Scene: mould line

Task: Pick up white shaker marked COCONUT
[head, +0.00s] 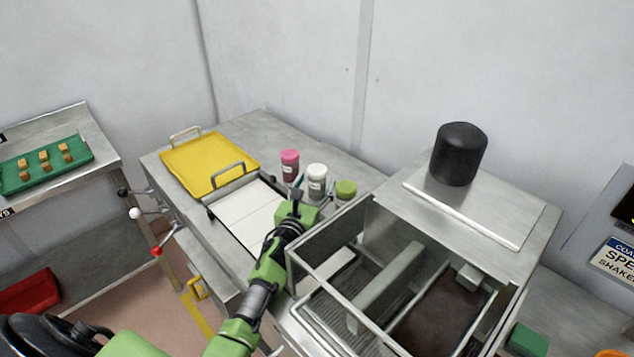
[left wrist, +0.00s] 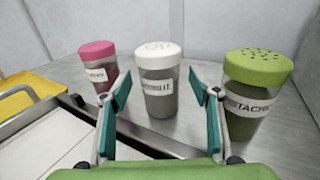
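The white-capped shaker (head: 316,181) stands upright on the metal counter, between a pink-capped shaker (head: 290,166) and a green-capped shaker (head: 346,191). In the left wrist view the white shaker (left wrist: 159,82) has a label that is partly legible and seems to read COCONUT. My left gripper (head: 307,195) is open, and its fingers (left wrist: 157,92) point at the white shaker, one towards each side of it. The fingers look apart from the shaker. The pink-capped shaker (left wrist: 99,68) is left of the fingers and the green-capped one (left wrist: 250,95) right of them. My right gripper is not in view.
A yellow tray (head: 205,158) with handles and a white slab (head: 246,208) lie on the counter to the left. A metal machine with an open basin (head: 330,225) stands close at right, with a black cylinder (head: 459,154) on its top. A wall rises behind the shakers.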

